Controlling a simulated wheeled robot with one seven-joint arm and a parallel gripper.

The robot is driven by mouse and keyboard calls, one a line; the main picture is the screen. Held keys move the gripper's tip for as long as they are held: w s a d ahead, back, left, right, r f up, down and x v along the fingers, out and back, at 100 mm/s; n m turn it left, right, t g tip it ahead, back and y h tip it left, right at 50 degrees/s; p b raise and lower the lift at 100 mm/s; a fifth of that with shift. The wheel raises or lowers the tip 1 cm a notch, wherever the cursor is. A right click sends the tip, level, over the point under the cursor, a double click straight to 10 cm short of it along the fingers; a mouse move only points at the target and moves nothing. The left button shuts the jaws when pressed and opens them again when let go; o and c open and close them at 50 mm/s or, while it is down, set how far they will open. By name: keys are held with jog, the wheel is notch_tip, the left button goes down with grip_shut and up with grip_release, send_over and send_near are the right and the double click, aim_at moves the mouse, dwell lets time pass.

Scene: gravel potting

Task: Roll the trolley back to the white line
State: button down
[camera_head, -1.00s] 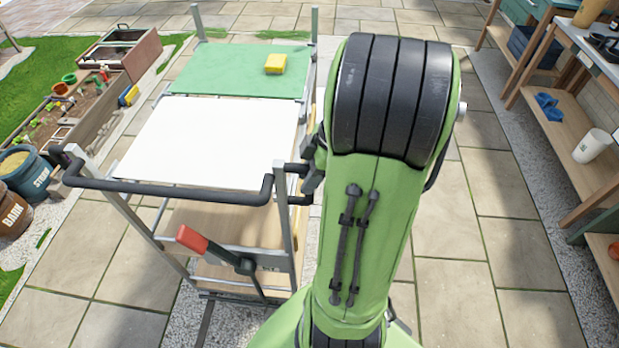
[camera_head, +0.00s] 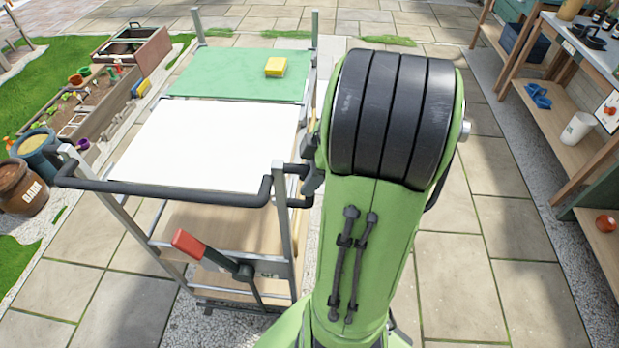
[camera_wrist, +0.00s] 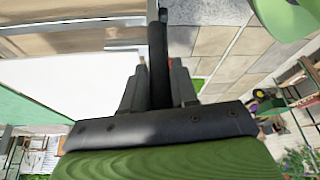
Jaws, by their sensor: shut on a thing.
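The trolley has a white top panel (camera_head: 205,145), a green mat (camera_head: 240,72) and a black handle bar (camera_head: 165,194) at its near end. A red-gripped lever (camera_head: 190,244) sits below the handle. My gripper (camera_head: 309,180) is at the handle's right end, partly hidden by my arm. In the wrist view my gripper's two fingers (camera_wrist: 158,88) are shut around the black bar (camera_wrist: 157,40). I cannot make out a white line on the ground.
A yellow block (camera_head: 276,67) lies on the green mat. Planter beds (camera_head: 110,100) and a brown barrel (camera_head: 22,190) stand left. A wooden shelf unit (camera_head: 560,130) stands right. Paving (camera_head: 460,260) is clear between my arm and the shelves.

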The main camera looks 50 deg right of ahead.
jog(key=shift+s+a, duration=0.1)
jog(key=shift+a, duration=0.1)
jog(key=c, duration=1)
grip_release()
jog(key=shift+o, duration=0.2)
jog(key=shift+r, duration=0.1)
jog(key=p+v, duration=0.8)
jog(key=v, duration=0.7)
jog(key=shift+s+r, duration=0.2)
jog(key=shift+r, duration=0.1)
jog(key=shift+d, duration=0.15)
